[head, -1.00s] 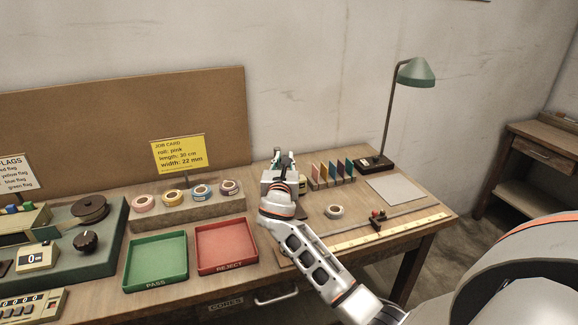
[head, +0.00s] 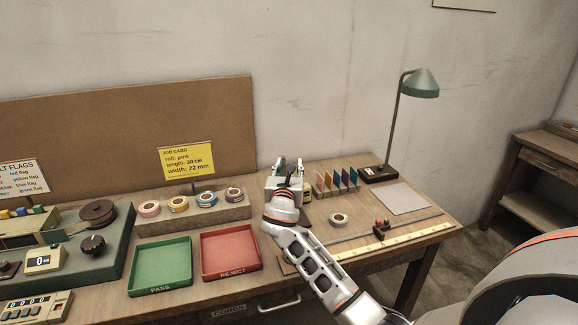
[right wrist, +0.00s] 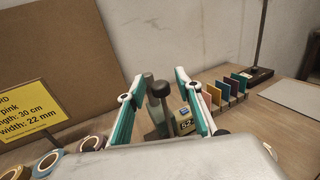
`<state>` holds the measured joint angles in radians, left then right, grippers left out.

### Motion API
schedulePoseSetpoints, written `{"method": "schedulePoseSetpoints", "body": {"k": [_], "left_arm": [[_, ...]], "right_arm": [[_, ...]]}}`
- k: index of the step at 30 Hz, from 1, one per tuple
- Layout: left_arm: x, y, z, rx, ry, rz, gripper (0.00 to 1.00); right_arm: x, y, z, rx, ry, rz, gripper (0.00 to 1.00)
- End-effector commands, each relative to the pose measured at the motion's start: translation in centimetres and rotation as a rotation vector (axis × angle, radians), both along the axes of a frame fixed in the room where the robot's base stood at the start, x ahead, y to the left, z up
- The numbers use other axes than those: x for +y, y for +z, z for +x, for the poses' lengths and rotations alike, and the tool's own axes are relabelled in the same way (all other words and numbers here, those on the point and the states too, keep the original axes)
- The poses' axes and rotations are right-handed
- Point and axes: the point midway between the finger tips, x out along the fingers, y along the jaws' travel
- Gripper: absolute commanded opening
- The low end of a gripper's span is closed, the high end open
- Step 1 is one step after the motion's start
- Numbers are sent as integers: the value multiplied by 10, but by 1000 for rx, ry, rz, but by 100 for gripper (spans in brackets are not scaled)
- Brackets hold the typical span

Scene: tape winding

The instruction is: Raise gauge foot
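The gauge (right wrist: 185,122) stands on the bench at the back, with a small display, a pale post and a black round knob (right wrist: 161,88) on a dark stem. In the head view the gauge (head: 306,192) is mostly hidden behind my right gripper; only a dark and yellow edge shows. My right gripper (head: 290,164) is open. In the right wrist view its two teal-lined fingers (right wrist: 159,77) stand on either side of the knob and stem, with visible gaps. The gauge's foot is not clearly visible. My left gripper is not in view.
Colored cards in a rack (head: 337,182) stand right of the gauge. A loose tape roll (head: 338,220) and a ruler (head: 390,240) lie in front. Tape rolls on a wooden block (head: 192,222), a green tray (head: 160,290) and a red tray (head: 232,275) are left. A lamp (head: 420,84) stands behind.

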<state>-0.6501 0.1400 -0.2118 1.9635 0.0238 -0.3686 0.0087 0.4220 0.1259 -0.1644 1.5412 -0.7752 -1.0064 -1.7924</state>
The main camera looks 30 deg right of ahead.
Motion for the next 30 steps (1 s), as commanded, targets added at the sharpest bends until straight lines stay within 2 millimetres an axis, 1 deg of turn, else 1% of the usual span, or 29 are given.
{"method": "schedulePoseSetpoints", "body": {"k": [5, 12, 18, 22, 30], "left_arm": [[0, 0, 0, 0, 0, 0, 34], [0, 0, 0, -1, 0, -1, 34], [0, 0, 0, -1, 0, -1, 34], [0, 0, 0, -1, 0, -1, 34], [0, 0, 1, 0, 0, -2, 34]], "right_arm": [[16, -1, -21, 0, 3, 3, 34], [45, -1, -61, 0, 2, 2, 34], [62, 0, -84, -1, 1, 1, 34], [67, 0, -92, -1, 1, 0, 34], [68, 1, -94, -2, 0, 0, 34]]}}
